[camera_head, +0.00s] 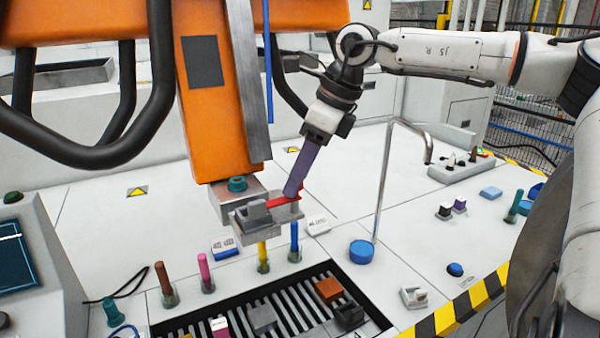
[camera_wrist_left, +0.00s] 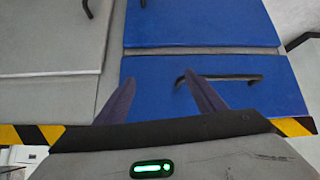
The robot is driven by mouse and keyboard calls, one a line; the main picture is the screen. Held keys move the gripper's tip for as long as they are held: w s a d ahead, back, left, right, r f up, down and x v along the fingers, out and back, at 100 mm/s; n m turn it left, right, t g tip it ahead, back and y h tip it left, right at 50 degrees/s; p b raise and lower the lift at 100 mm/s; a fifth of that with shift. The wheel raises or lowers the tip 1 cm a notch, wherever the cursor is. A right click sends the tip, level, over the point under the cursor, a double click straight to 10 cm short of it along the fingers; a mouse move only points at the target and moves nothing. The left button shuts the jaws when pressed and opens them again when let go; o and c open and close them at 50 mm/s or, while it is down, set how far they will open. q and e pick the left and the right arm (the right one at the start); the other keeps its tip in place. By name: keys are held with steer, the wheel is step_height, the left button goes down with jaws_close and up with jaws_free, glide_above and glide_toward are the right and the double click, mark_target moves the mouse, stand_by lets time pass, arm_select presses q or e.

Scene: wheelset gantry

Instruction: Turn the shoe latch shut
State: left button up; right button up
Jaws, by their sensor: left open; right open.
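The grey metal shoe (camera_head: 262,216) sits at the lower end of the orange gantry column (camera_head: 216,110). A red lever (camera_head: 284,201), which looks like the shoe latch, lies along its right side. My right gripper (camera_head: 293,193) points down, with its purple fingers right at the red lever. Its fingers overlap in this view, so the gap and any contact are unclear; nothing shows held. My left gripper (camera_wrist_left: 160,92) shows only in the left wrist view, open and empty, with its two purple fingers wide apart before blue panels.
A bent metal pipe (camera_head: 383,185) rises by a blue round base (camera_head: 362,252) on the right. The left wrist view shows blue panels (camera_wrist_left: 265,85) with black handles.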

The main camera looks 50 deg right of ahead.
steer(key=v, duration=1)
steer(key=shift+s, duration=0.15)
